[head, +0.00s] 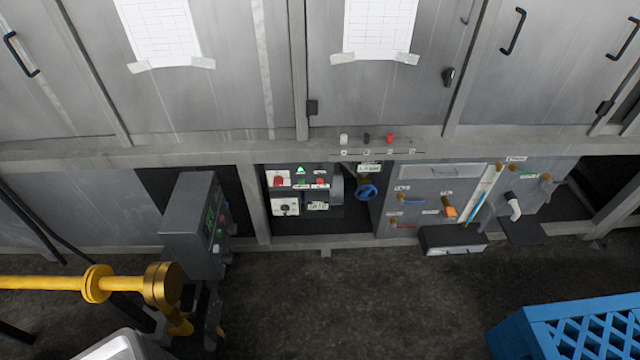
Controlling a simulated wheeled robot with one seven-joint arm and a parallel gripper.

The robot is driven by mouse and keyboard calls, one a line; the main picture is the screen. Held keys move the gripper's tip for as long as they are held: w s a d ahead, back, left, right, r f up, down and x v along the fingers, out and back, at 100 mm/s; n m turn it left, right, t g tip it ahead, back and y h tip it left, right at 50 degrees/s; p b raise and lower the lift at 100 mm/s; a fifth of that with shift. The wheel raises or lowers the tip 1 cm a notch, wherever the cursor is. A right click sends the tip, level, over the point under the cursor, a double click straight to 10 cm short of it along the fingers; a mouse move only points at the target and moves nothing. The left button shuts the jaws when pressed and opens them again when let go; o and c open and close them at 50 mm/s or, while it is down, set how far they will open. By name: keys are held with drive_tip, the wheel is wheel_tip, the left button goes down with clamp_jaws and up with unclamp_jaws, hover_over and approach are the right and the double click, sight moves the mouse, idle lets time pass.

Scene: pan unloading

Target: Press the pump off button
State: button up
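A small control panel (306,207) sits in the recess under the grey cabinets, left of a blue valve wheel (367,190). It has a lit green lamp (300,170), a red button on a light box (278,181), a green button (301,182) and another red button (320,182). The labels are too small to read, so I cannot tell which is the pump off button. A white, a black and a red knob (390,138) stand on the ledge above. My gripper is not seen in the head view.
A grey box with a display (192,230) stands at the left in front of the recess, beside a yellow flanged pipe (98,283). Coloured valve handles (450,211) are right of the panel. A blue crate (540,322) is bottom right. The dark floor between is clear.

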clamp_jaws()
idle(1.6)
